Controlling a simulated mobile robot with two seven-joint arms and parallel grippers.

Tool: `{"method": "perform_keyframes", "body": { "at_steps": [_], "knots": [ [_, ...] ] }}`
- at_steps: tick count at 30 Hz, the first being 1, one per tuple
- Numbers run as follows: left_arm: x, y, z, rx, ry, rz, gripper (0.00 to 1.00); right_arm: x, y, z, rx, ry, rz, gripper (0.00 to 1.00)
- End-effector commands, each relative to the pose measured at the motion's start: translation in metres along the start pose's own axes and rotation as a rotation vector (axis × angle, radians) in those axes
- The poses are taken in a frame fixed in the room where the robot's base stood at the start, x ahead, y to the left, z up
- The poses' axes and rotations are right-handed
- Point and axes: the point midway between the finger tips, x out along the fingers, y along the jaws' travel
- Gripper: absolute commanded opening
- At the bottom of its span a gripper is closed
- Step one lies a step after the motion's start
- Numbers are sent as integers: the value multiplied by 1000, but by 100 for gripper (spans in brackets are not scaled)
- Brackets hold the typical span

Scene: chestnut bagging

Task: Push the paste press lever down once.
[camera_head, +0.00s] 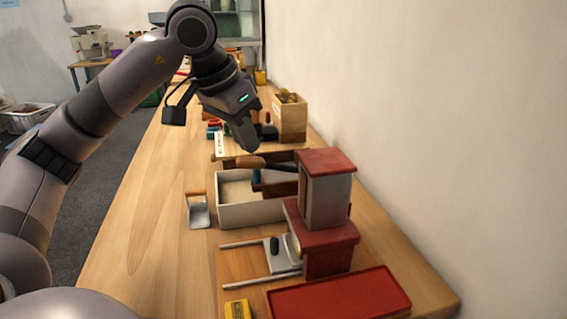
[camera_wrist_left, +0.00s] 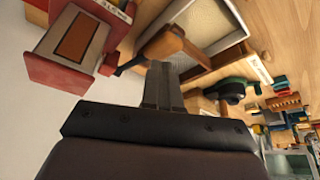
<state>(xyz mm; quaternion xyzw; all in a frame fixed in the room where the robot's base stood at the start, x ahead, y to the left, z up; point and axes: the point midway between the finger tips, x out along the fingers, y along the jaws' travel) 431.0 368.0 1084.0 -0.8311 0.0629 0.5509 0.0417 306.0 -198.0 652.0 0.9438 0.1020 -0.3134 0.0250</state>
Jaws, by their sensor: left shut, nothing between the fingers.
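The paste press (camera_head: 326,205) stands at the right of the bench, with a red top, pale body and red base. Its lever (camera_head: 281,167) sticks out to the left from the body and ends in a brown wooden handle (camera_head: 249,161). My left gripper (camera_head: 250,147) is shut and empty, pointing down, with its tip just above the handle in the head view. In the left wrist view the shut fingers (camera_wrist_left: 160,72) reach toward the handle (camera_wrist_left: 174,42), beside the red-topped press (camera_wrist_left: 72,50). I cannot tell whether they touch it. My right gripper is not in view.
A pale bin (camera_head: 250,214) stands behind the press, under the lever. A metal plate on rails (camera_head: 283,255) and a red tray (camera_head: 340,297) lie in front. A small scoop (camera_head: 198,211) is left of the bin. A wooden box (camera_head: 290,118) stands farther back. The bench's left side is clear.

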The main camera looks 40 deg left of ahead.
Motion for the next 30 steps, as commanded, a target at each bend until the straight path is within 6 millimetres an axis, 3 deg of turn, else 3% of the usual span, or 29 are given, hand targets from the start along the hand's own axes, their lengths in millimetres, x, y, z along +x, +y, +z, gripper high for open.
{"method": "perform_keyframes", "body": {
  "at_steps": [9,20,30],
  "knots": [
    [19,0,12,0,1,0,0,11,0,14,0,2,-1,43],
    [20,0,13,0,-1,0,0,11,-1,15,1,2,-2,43],
    [39,-1,25,0,-2,0,0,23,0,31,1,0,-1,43]
  ]
}}
